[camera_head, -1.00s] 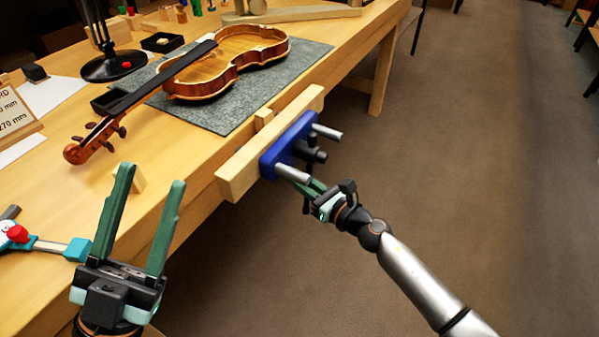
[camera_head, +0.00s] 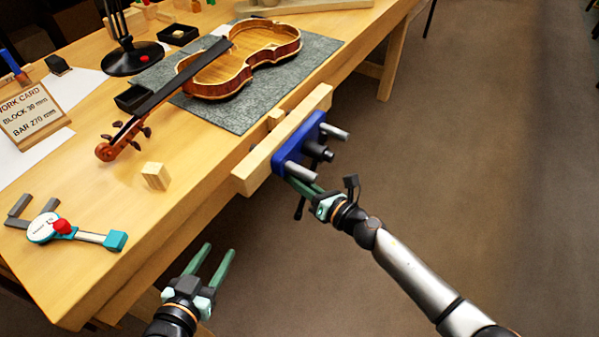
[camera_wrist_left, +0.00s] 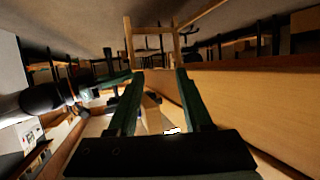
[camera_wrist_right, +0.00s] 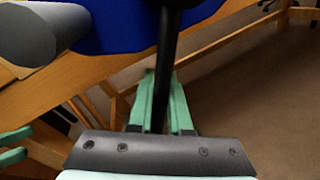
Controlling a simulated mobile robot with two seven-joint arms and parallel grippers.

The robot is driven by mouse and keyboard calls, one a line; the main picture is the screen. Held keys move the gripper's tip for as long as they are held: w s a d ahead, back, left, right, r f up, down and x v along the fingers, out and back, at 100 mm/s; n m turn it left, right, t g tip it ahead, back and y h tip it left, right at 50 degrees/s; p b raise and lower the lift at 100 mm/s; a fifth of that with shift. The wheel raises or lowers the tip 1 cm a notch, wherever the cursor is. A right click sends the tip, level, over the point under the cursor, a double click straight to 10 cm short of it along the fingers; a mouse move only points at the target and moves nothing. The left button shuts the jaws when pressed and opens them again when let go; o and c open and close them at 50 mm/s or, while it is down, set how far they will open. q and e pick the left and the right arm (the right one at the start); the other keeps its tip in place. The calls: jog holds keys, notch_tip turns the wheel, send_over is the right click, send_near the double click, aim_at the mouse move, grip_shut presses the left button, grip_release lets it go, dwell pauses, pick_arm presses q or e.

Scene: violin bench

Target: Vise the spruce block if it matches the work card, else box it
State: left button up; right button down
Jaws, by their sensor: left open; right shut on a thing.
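The pale spruce block (camera_head: 156,176) stands alone on the bench, right of the caliper (camera_head: 78,234). The work card (camera_head: 30,112) at the left reads block 30 mm, bar 270 mm. The caliper's reading is too small to tell. The blue vise (camera_head: 290,147) with its wooden jaw (camera_head: 262,165) is on the bench's front edge. My left gripper (camera_head: 221,247) is open and empty, off the bench's front edge, apart from the block. My right gripper (camera_head: 303,184) is shut on the black vise handle (camera_wrist_right: 166,45), seen between its fingers in the right wrist view.
A violin body (camera_head: 240,62) lies on a grey mat (camera_head: 232,117), its scroll reaching toward the block. Small black open boxes (camera_head: 178,35) and a black lamp base (camera_head: 134,58) stand farther back. Bare bench surrounds the block. Open floor lies to the right.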

pick_arm(q)
jog(key=s+f+n+g+p, duration=0.1)
jog(key=s+f+g, duration=0.3)
jog(key=f, duration=0.3)
jog(key=shift+s+d+f+y+p, duration=0.2)
jog(key=shift+s+f+y+p, duration=0.1)
jog(key=shift+s, duration=0.5)
pick_arm(e)
jog(key=shift+s+a+r+m+g, duration=0.1)
jog(key=shift+s+a+m+g, duration=0.1)
jog(key=shift+s+m+g, duration=0.3)
pick_arm(q)
jog(key=shift+r, duration=0.1)
pick_arm(e)
jog(key=c, duration=1.1)
grip_release()
jog(key=shift+d, duration=0.1)
jog(key=shift+o, duration=1.3)
jog(key=shift+r, duration=0.1)
pick_arm(q)
jog(key=shift+w+d+r+p, duration=0.1)
jog(key=shift+w+r+p, duration=0.1)
jog(key=shift+r+p, duration=0.3)
pick_arm(e)
jog(key=v, duration=1.2)
jog(key=shift+s, duration=0.3)
